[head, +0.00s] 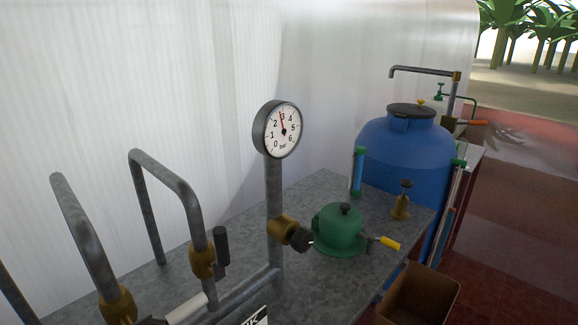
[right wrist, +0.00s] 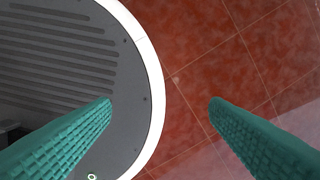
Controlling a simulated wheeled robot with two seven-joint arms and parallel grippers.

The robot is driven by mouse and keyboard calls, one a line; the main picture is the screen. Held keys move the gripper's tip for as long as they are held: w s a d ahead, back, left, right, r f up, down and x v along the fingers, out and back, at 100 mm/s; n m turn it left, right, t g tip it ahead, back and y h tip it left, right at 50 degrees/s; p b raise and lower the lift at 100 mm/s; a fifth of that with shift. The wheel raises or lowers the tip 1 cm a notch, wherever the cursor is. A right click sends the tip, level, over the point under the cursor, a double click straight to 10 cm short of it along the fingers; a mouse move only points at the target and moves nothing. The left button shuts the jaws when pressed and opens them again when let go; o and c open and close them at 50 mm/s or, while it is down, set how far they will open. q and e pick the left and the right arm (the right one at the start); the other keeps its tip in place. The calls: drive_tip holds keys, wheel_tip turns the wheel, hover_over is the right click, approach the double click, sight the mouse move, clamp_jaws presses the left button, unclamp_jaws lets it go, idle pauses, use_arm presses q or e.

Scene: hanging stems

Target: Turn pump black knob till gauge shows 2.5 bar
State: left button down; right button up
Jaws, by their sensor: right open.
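The round gauge (head: 283,130) stands on a grey vertical pipe, its dial marked in bar. Its red needle points almost straight up, just left of the 3. A black knob (head: 299,239) sits on a brass valve (head: 283,229) on that pipe. The green pump (head: 341,232) stands on the bench right of the pipe, with another dark knob (head: 345,208) on top. In the right wrist view, my right gripper (right wrist: 160,105) is open and empty, its teal fingers apart above the floor, away from the bench. Neither gripper shows in the head view.
The grey bench (head: 340,185) carries bent pipes with brass valves at left and a small brass fitting (head: 401,205) at right. A blue tank (head: 405,155) stands behind. A brown bin (head: 420,295) is at the front right. Red tiled floor (right wrist: 235,70) lies clear.

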drive_tip(key=w+r+t, duration=0.1)
drive_tip(key=w+r, duration=0.1)
drive_tip(key=w, duration=0.5)
drive_tip(key=w+r+t, duration=0.1)
drive_tip(key=w+r, duration=0.2)
drive_tip(key=w, duration=0.4)
drive_tip(key=n+t+y+b, duration=0.2)
drive_tip(key=n+t+y, duration=0.5)
drive_tip(key=t+y, duration=0.45)
approach(307, 244)
drive_tip(key=shift+g+y, duration=0.65)
drive_tip(key=shift+g, duration=0.2)
drive_tip(key=x, duration=0.3)
drive_tip(key=p+x, duration=0.1)
drive_tip(key=x, duration=0.2)
drive_tip(key=w+d+x, duration=0.1)
drive_tip(key=x, duration=0.2)
drive_tip(key=shift+w+a+r+p, duration=0.15)
drive_tip(key=shift+a+r+p, duration=0.1)
drive_tip(key=shift+p, duration=0.1)
